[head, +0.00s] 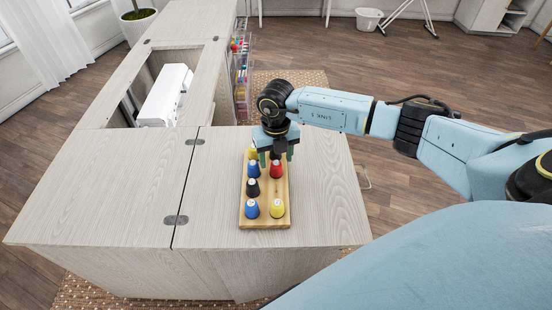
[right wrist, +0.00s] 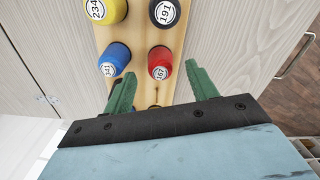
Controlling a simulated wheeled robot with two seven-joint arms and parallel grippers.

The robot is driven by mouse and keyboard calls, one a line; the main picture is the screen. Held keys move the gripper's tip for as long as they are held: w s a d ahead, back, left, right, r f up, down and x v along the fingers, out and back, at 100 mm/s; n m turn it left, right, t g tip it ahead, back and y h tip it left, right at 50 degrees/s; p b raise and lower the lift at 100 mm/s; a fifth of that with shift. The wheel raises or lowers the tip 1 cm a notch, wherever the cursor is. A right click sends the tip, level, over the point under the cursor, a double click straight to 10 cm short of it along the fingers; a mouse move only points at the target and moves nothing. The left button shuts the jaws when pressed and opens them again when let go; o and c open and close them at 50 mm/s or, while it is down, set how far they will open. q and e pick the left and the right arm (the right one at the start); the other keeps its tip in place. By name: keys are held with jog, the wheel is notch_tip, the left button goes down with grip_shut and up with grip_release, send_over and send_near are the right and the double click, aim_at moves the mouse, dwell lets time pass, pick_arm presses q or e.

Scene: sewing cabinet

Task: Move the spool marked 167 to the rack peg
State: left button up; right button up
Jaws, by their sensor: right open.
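The red spool marked 167 (right wrist: 160,62) stands upright on the wooden rack (right wrist: 141,40). In the head view the red spool (head: 277,169) is in the right column of the rack (head: 265,224). My right gripper (head: 277,158) is open above the rack's far part. In the right wrist view its two green fingers (right wrist: 160,70) are spread on either side of the red spool's line, with nothing held. A bare peg (right wrist: 155,103) shows just nearer than the red spool in the same column. My left gripper is not in view.
A blue spool marked 341 (right wrist: 115,58) stands beside the red one. Yellow 234 (right wrist: 105,10) and black 191 (right wrist: 165,12) stand behind. Nearer are a black (head: 253,187), a blue (head: 252,208) and a yellow spool (head: 277,208). The cabinet top (head: 220,190) around the rack is clear.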

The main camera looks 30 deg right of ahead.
notch_tip(320, 180, up, 12)
jog(key=shift+p, duration=0.35)
jog(key=shift+s, duration=0.1)
dwell(0.4)
